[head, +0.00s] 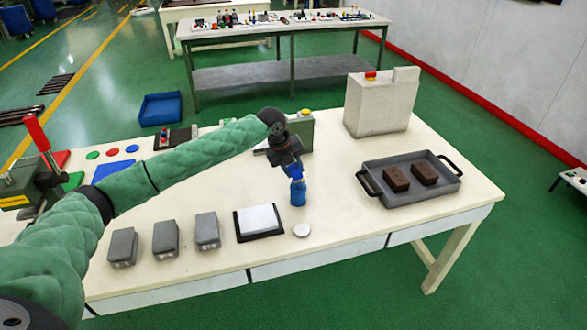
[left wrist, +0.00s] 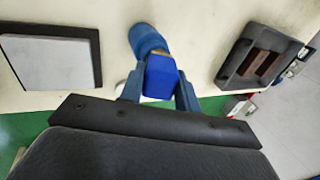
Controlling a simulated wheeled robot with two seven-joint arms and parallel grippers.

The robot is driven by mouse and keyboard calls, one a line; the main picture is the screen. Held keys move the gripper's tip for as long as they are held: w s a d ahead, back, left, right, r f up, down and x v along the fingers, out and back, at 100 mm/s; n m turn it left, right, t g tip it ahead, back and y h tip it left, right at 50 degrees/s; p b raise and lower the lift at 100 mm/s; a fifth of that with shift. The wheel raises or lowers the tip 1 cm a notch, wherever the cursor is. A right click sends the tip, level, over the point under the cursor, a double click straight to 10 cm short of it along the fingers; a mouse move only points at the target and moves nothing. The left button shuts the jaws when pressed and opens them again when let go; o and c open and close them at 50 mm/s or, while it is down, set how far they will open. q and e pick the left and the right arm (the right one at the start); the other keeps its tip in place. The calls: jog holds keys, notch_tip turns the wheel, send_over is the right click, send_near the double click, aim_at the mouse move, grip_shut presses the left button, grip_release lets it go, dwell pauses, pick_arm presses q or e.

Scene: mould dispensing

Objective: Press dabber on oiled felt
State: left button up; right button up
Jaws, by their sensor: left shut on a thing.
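My left gripper (head: 293,170) is shut on the blue dabber (head: 298,192) and holds it upright, pointing down, over the table. In the left wrist view the dabber (left wrist: 161,76) sits between the two fingers of my left gripper (left wrist: 158,90). I cannot tell whether its lower end touches the table. The oiled felt, a pale pad (head: 258,221) in a black tray, lies on the table to the left of the dabber and nearer the front edge. The felt (left wrist: 45,63) is also at the left of the left wrist view. My right gripper is out of view.
A white disc (head: 302,230) lies just in front of the dabber. Several grey blocks (head: 165,238) stand left of the felt. A grey tray (head: 433,194) with two brown blocks is on the right, in front of a beige box (head: 381,103). A green machine (head: 301,132) stands behind the gripper.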

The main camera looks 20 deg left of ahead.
aim_at(294, 166)
pick_arm(q)
jog(key=shift+r+p, duration=2.55)
jog(key=shift+r, duration=0.9)
